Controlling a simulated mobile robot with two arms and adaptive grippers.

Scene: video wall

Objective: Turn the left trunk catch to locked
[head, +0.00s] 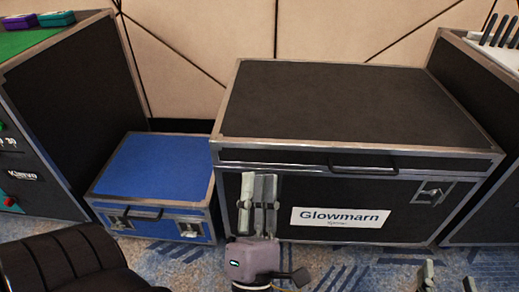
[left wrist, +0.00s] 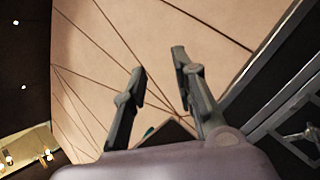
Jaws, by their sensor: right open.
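The black trunk (head: 340,172) with metal edging stands in the middle of the head view, with a "Glowmarn" label on its front. Its right catch (head: 432,194) shows at the right of the front. The left catch does not show in the head view; my left gripper (head: 257,180) stands before that part of the front, fingers pointing up. In the left wrist view this gripper (left wrist: 158,60) has its fingers apart with nothing between them. A metal fitting (left wrist: 303,134) shows at the right there; I cannot tell which. My right gripper (head: 449,277) is low at the right, open and empty.
A dark handle (head: 363,169) spans the trunk's upper front. A small blue case (head: 155,168) stands to its left, and taller dark cases (head: 75,105) flank both sides. Patterned blue carpet (head: 345,268) lies in front. A beige panelled wall (head: 330,30) is behind.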

